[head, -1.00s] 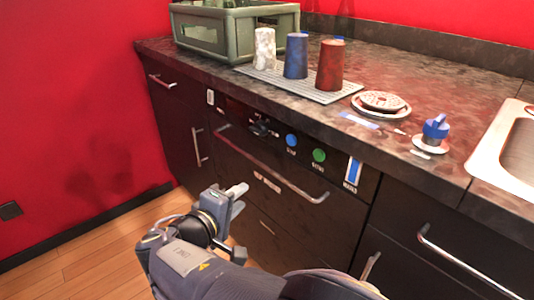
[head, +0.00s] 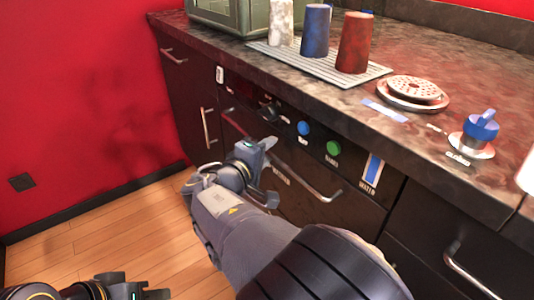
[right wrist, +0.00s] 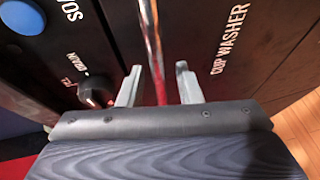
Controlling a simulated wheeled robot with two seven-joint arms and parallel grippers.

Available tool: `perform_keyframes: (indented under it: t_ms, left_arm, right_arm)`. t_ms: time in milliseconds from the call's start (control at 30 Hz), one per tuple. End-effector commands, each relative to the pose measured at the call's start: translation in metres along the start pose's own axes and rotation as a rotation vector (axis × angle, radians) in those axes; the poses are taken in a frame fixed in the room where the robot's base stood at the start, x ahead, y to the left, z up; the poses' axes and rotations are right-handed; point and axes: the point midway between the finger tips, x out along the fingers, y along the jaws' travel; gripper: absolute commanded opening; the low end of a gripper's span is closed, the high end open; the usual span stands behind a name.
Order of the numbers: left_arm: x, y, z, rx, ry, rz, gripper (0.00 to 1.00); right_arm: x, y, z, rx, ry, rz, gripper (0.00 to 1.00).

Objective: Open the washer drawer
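The cup washer drawer (head: 300,208) is a dark front under the counter, and it looks shut. Its long silver handle (head: 318,190) runs across the front below the control panel. My right gripper (head: 267,168) is at the drawer front, over the middle of the handle. In the right wrist view its two fingers (right wrist: 158,72) are open, with the handle bar (right wrist: 152,40) passing between them and the "CUP WASHER" label (right wrist: 230,38) to the right. I cannot tell whether the fingers touch the bar. My left gripper (head: 150,294) shows only partly at the bottom left; its fingers are unclear.
A black knob (right wrist: 95,92) and a blue button (head: 303,128) sit on the panel above the handle. The counter (head: 300,85) overhangs the front and carries cups on a tray. Another handle (head: 465,270) is at the lower right. Wood floor (head: 110,235) is clear at left.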

Motion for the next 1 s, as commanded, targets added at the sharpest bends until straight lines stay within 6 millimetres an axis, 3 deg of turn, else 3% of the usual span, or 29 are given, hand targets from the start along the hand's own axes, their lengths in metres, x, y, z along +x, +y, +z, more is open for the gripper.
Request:
perform_keyframes:
  t_ms: [267,500,1000]
  left_arm:
    - [0.0002,-0.0001,0.0001,0.0,0.0,0.0,0.36]
    - [0.0002,-0.0001,0.0001,0.0,0.0,0.0,0.36]
    - [-0.0016,0.0007,-0.0009,0.0,0.0,0.0,0.36]
  right_arm:
    - [0.0017,0.0003,-0.0003,0.0,0.001,0.0,0.32]
    - [0.0015,0.0001,-0.0002,0.0,0.001,-0.001,0.0]
    - [-0.0074,-0.0017,-0.0042,0.0,0.003,-0.002,0.0]
